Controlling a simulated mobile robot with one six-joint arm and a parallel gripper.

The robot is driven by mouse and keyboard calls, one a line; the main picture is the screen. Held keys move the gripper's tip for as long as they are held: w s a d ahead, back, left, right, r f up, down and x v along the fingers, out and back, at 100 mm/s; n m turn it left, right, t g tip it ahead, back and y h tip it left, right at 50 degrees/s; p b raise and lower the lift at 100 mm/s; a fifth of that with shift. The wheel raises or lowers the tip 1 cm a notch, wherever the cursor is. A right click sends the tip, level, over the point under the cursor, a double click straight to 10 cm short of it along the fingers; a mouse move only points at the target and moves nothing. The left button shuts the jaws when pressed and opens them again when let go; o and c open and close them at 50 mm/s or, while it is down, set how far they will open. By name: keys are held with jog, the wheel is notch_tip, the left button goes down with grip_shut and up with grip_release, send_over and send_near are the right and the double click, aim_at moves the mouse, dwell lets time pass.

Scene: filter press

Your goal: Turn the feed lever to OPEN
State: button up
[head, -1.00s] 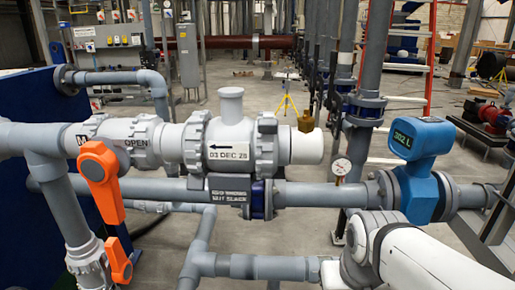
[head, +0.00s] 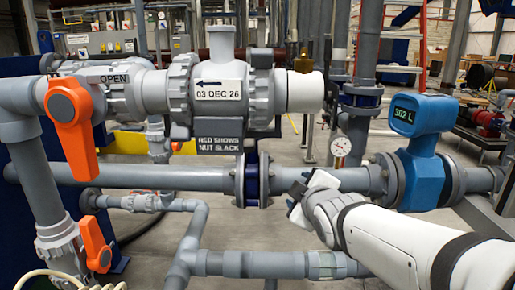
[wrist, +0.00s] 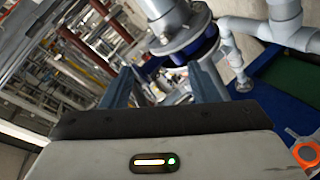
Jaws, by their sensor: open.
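A large orange lever (head: 73,125) hangs down from a grey valve at the left of the head view, roughly square to the horizontal pipe. A smaller orange lever (head: 97,243) points down on a lower valve. My gripper (head: 298,196) is well to the right of both levers, in front of the middle pipe, and touches neither. In the wrist view my gripper (wrist: 163,82) has its two fingers apart with nothing held. An orange part (wrist: 305,152) shows at that view's lower right; which lever it is, I cannot tell.
A check valve body (head: 218,95) with a date label stands right of the large lever. A lower pipe (head: 255,264) runs below my arm.

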aim_at(251, 145)
jog(key=w+a+r+n+t+y, duration=0.1)
jog(key=w+a+r+n+y, duration=0.1)
jog(key=w+a+n, duration=0.1)
jog(key=w+a+r+n+t+y, duration=0.2)
jog(key=w+a+r+n, duration=0.1)
jog(key=a, duration=0.1)
jog(key=w+a+r+n+t+y, duration=0.1)
jog(key=w+a+r+n+y, duration=0.1)
jog(key=a+n, duration=0.1)
jog(key=shift+w+a+r+n+t, duration=0.15)
jog(key=shift+w+a+n+t, duration=0.25)
jog(key=shift+a, duration=0.3)
jog(key=shift+w+a, duration=0.2)
jog(key=shift+w, duration=0.2)
jog(key=c, duration=0.7)
jog(key=b, duration=0.3)
jog(key=shift+f, duration=0.4)
jog(key=shift+r+b, duration=0.1)
jog(key=shift+b, duration=0.45)
